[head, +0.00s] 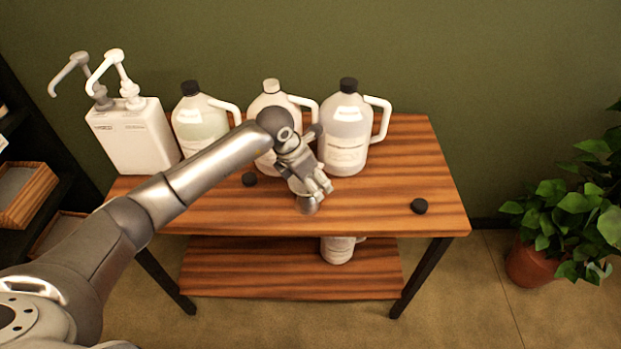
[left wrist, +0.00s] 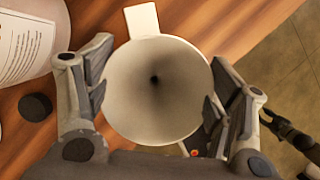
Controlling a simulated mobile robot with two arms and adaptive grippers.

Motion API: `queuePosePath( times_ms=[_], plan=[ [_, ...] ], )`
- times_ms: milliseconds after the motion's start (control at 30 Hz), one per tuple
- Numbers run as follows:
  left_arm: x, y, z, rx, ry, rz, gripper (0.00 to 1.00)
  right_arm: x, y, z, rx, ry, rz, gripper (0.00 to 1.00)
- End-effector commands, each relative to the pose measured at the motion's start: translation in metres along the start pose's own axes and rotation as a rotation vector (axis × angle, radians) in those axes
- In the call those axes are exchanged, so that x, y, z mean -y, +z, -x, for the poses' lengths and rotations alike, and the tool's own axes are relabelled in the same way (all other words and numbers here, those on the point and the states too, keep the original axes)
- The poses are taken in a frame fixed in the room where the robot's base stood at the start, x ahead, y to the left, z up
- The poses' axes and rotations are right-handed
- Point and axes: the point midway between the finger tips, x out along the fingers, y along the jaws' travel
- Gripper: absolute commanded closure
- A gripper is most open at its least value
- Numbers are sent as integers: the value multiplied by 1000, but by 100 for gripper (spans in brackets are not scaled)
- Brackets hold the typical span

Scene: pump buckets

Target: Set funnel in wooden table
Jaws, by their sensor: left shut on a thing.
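The funnel (left wrist: 158,85) is a pale, wide-mouthed cone with a flat tab on its rim. In the left wrist view I look straight into its mouth. My left gripper (left wrist: 155,108) is shut on the funnel, with one finger on each side of it. In the head view my left gripper (head: 318,187) is over the front middle of the wooden table (head: 385,190), and part of the funnel (head: 308,206) shows below the fingers near the front edge. I cannot tell whether the funnel touches the tabletop.
Three white jugs stand behind, the right one (head: 345,145) close to my gripper. A pump bucket (head: 135,138) stands at the left. Black caps lie at the middle (head: 249,179) and right (head: 419,206). The right tabletop is mostly clear. A plant (head: 570,205) stands beyond.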

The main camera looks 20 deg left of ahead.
Motion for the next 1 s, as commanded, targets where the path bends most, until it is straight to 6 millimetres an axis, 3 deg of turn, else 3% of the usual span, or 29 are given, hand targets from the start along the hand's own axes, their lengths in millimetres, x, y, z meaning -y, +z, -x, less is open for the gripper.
queuePosePath(
  times_ms=[233, 267, 433, 833, 1000],
  plan=[
    [0, 0, -1, 0, 0, 0, 47, 0, 0, -1, 0, 0, 0, 63],
    [0, 0, -1, 0, 0, 0, 23, 0, 0, -1, 0, 0, 0, 63],
    [0, 0, -1, 0, 0, 0, 1, 0, 0, -1, 0, 0, 0, 63],
    [0, 0, 0, 0, 0, 0, 0, -6, 0, -1, 0, 6, 2, 63],
    [-1, 0, 19, 3, 2, -1, 0, -4, 0, -1, 0, 4, 2, 63]
  ],
)
